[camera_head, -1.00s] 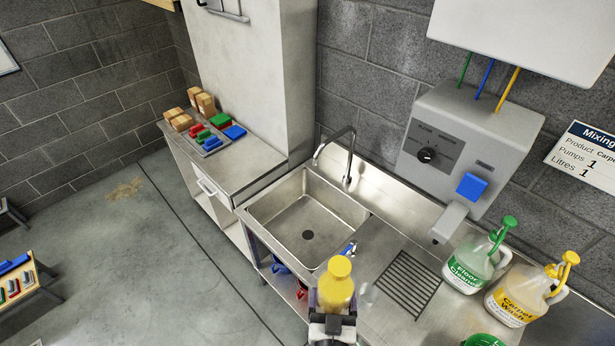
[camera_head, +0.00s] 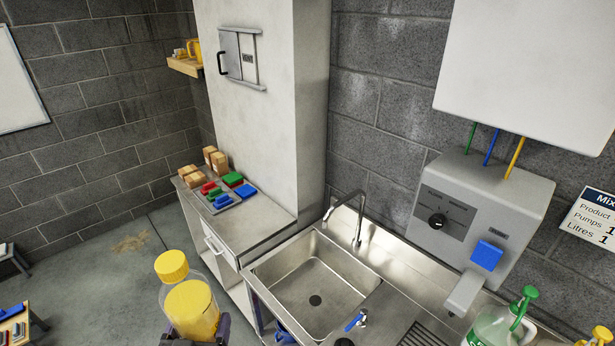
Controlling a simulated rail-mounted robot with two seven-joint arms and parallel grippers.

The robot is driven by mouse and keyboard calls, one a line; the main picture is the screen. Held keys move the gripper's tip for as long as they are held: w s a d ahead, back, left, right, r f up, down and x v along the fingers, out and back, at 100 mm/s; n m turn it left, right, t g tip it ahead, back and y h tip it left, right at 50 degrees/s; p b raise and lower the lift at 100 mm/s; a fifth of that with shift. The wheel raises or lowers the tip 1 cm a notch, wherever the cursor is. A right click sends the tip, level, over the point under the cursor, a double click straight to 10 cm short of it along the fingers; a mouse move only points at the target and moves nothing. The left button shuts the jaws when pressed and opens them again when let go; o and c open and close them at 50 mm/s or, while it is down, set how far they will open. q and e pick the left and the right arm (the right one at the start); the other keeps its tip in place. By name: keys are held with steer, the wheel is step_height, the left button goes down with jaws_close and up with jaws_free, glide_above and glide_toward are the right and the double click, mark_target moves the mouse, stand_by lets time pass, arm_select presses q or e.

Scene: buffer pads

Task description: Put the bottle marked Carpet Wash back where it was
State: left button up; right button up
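A clear bottle (camera_head: 192,308) with a yellow cap and yellow liquid is at the lower left, held upright above the floor. No marking on it is readable. My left gripper (camera_head: 207,338) is shut around its lower part, mostly cut off by the picture edge. A yellow pump top (camera_head: 600,338) shows at the bottom right corner; the earlier frame shows it on a jug marked Carpet Wash. My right gripper is not in view.
A steel sink (camera_head: 272,275) with a tap fills the middle. A steel cabinet top (camera_head: 225,238) holds brown boxes and coloured blocks. A grey dispenser (camera_head: 500,205) hangs at right. A shelf (camera_head: 182,68) with yellow items is at upper left.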

arm_select(q)
steer(key=shift+w+a+r, duration=0.15)
steer(key=shift+a+r, duration=0.2)
steer(key=shift+a, duration=0.25)
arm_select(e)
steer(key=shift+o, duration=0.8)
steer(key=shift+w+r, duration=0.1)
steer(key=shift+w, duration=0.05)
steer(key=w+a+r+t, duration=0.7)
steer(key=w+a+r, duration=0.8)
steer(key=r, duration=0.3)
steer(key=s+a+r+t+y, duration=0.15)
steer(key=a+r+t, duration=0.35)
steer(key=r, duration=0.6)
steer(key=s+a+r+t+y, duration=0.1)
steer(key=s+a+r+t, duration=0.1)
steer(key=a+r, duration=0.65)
arm_select(q)
steer(key=s+d+f+m+g+h, duration=0.1)
steer(key=s+d+m+g+h, duration=0.2)
steer(key=d+m+h, duration=0.4)
steer(key=d+g+h, duration=0.1)
steer(key=d+h, duration=0.3)
steer(key=d, duration=0.2)
steer(key=shift+d+m, duration=0.4)
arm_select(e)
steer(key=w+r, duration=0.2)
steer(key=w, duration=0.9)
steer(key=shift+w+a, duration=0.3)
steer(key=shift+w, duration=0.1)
